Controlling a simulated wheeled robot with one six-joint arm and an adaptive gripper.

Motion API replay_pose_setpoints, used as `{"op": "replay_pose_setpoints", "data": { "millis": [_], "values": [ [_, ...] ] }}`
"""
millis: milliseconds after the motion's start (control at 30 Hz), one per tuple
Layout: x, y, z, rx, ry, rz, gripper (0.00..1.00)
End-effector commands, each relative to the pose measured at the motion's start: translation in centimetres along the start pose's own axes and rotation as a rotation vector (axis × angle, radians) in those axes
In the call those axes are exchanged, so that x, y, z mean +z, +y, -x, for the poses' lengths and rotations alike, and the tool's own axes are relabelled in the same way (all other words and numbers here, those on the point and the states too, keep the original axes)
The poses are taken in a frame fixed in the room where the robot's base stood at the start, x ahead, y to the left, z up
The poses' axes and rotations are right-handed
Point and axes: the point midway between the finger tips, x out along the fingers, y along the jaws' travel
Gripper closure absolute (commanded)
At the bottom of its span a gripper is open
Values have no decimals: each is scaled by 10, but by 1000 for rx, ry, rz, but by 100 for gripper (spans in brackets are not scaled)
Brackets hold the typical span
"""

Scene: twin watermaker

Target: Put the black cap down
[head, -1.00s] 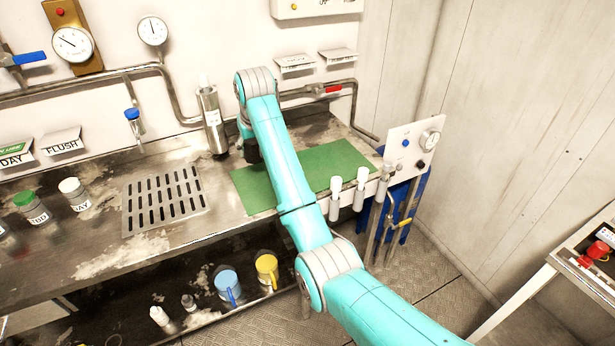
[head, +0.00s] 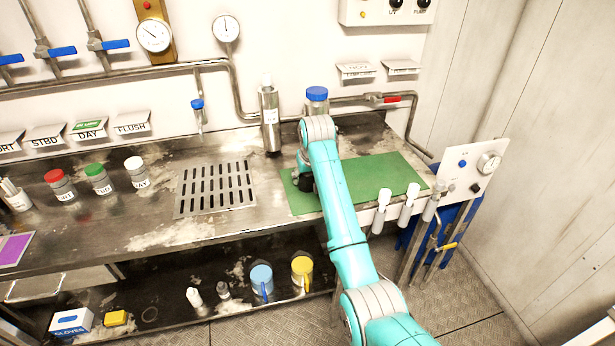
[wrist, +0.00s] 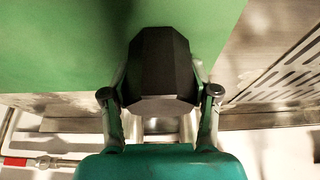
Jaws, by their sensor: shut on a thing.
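The black cap (wrist: 160,65) is a dark faceted piece in the middle of the wrist view. My gripper (wrist: 159,82) is shut on it, with one finger on each side. The cap is over the green mat (wrist: 60,45), with a dark shadow beside it; I cannot tell whether it touches the mat. In the head view the green mat (head: 385,175) lies on the steel bench, and my arm crosses it. The dark end of my gripper (head: 304,172) shows only partly beside the arm, over the mat's left end; the cap cannot be made out there.
A slotted drain plate (head: 216,188) is left of the mat. A steel cylinder (head: 270,118) and a blue-lidded jar (head: 317,100) stand behind. White holders (head: 382,205) line the front edge at right. The mat's right part is clear.

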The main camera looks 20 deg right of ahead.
Motion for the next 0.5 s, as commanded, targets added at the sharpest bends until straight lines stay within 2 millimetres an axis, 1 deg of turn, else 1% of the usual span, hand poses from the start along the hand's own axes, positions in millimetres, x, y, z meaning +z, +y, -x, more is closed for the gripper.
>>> {"op": "replay_pose_setpoints", "data": {
  "millis": [167, 200, 300, 500],
  "values": [
    [1, 0, -2, 0, -1, 0, 71],
    [1, 0, -3, 0, -1, 0, 38],
    [1, 0, -2, 0, 0, 0, 15],
    [1, 0, -2, 0, 0, 0, 15]
  ]
}}
